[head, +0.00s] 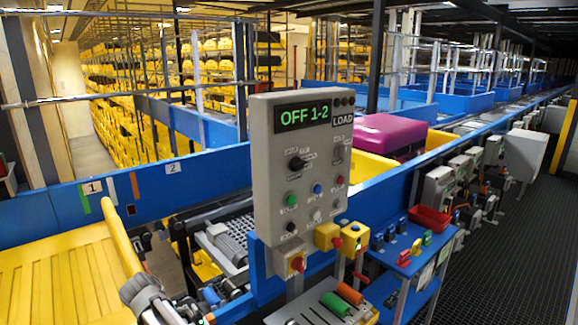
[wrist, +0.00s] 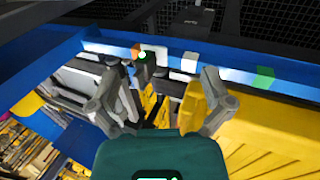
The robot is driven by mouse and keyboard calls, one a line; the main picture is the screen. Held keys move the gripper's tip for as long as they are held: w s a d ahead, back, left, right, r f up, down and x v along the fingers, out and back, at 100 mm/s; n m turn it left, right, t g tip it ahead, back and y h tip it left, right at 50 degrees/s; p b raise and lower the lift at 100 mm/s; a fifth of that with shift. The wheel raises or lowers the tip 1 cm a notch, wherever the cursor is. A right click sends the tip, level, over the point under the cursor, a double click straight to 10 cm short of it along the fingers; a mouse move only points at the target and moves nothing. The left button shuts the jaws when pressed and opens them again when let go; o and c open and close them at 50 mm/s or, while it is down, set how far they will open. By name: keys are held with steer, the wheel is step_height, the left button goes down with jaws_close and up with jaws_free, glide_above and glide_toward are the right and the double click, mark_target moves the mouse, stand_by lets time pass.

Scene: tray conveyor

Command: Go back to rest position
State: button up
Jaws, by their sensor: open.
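My gripper (wrist: 160,85) shows in the wrist view with its two grey fingers spread apart and nothing held between them. It is over the conveyor area, with the blue rail (wrist: 110,42) beyond the fingers and a yellow tray (wrist: 275,128) at the right. The right finger overlaps the tray's edge in the picture; I cannot tell whether they touch. In the head view, grey and black arm parts show at the lower left, beside the yellow tray (head: 60,275); the fingers cannot be made out clearly there.
A grey control panel (head: 263,180) reading "OFF 1-2" and "LOAD" stands mid-view. Behind it a magenta case (head: 388,136) sits on the conveyor line. A blue stand with a red bin (head: 430,219) is at right. Dark floor (head: 500,240) at the right looks clear.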

steer(key=w+d+f+m+g+y, duration=0.1)
steer(key=w+d+m+g, duration=0.2)
steer(key=d, duration=2.2)
steer(key=s+d+m+y, duration=0.1)
steer(key=s+d, duration=0.3)
steer(key=d, duration=0.7)
steer(key=s+d+m+y, duration=0.1)
steer(key=s+d+m, duration=0.3)
steer(key=d, duration=0.8)
steer(key=shift+s+f+y, duration=0.15)
steer(key=shift+f+y, duration=0.15)
steer(key=shift+f, duration=0.05)
